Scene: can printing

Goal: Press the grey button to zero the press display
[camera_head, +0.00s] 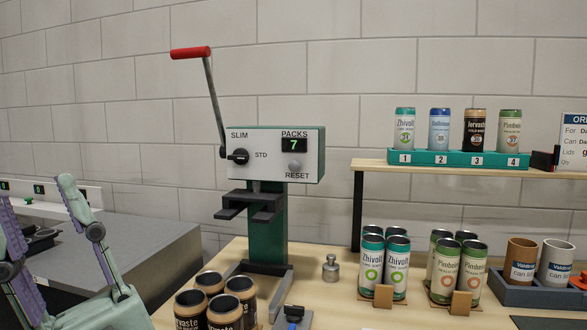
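The press (276,152) stands on the wooden table, with a white front panel. Its display (294,144), labelled PACKS, shows a green 7. The round grey button (295,166) sits just below the display, above the word RESET. Nothing covers the button. My gripper (36,190) is at the lower left, well to the left of the press and apart from it. Its two fingers, with purple inner pads, are spread, and nothing shows between them. The left finger is partly cut off by the picture edge.
The press has a raised red-handled lever (191,53) and a black SLIM/STD knob (238,156). Dark cans (225,311) stand in front of it. A shelf (450,168) holds numbered cans.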

